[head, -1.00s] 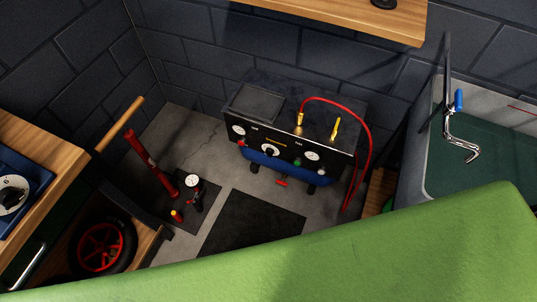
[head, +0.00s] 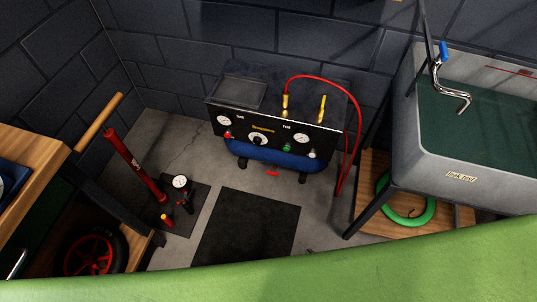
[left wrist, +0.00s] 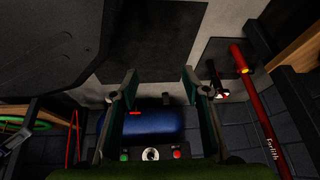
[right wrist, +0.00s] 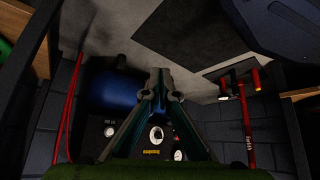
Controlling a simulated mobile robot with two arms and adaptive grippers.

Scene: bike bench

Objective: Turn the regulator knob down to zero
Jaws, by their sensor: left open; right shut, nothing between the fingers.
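The regulator knob (head: 258,139) is a round light dial with a dark centre. It sits mid-panel on the black front of the blue air compressor (head: 270,160), below a yellow label. It also shows in the left wrist view (left wrist: 150,154) and the right wrist view (right wrist: 156,136). My left gripper (left wrist: 160,82) is open and empty, its fingers wide apart with the knob seen between them. My right gripper (right wrist: 160,78) is shut and empty, its fingertips together, pointing toward the compressor. Neither gripper shows in the head view. The dial's exact setting is too small to read.
Gauges (head: 223,121), a red knob (head: 228,135) and a green knob (head: 287,147) flank the regulator. A red hose (head: 357,120) arches over the right side. A red floor pump (head: 135,165) stands left, a grey sink (head: 470,150) right. A dark mat (head: 247,228) lies in front.

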